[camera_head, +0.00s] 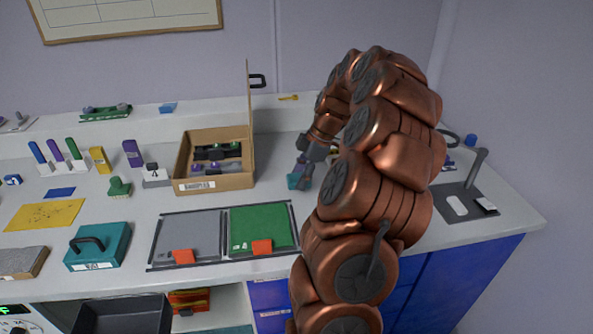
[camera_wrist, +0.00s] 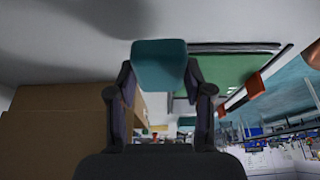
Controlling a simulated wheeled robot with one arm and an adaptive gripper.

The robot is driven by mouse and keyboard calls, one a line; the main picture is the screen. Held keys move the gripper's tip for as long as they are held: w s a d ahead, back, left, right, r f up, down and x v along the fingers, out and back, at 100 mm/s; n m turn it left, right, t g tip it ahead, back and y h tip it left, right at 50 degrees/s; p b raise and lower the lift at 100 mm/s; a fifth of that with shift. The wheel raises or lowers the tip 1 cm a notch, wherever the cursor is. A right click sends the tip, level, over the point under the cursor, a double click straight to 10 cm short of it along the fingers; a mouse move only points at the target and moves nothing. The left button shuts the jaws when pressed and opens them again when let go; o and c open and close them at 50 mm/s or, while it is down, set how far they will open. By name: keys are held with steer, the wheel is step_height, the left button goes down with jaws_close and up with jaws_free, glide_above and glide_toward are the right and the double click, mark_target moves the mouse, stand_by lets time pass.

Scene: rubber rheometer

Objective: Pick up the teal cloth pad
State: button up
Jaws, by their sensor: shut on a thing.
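The teal cloth pad (camera_wrist: 160,65) sits between the two fingers of my gripper (camera_wrist: 160,85) in the wrist view, and the fingers are shut on it. In the head view the pad (camera_head: 294,181) shows as a small teal patch below my gripper (camera_head: 300,172), just right of the cardboard box. My arm hides part of the bench there. I cannot tell from these views whether the pad is clear of the bench top or touching it.
An open cardboard box (camera_head: 222,181) stands left of my gripper, its lid upright. A green mat (camera_head: 265,222) and a grey mat (camera_head: 190,228) with orange clips lie in front. A dark plate with a post (camera_head: 462,203) stands at right.

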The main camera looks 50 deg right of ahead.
steer(key=shift+s+a+r+b, duration=0.2)
steer(key=shift+s+a, duration=0.45)
steer(key=shift+s, duration=0.5)
steer(key=shift+s+a+r+b, duration=0.1)
steer(key=shift+s+a+b, duration=0.25)
steer(key=shift+s+a, duration=0.55)
steer(key=shift+s+a+r+b, duration=0.1)
steer(key=shift+s+a+b, duration=0.25)
steer(key=shift+s, duration=1)
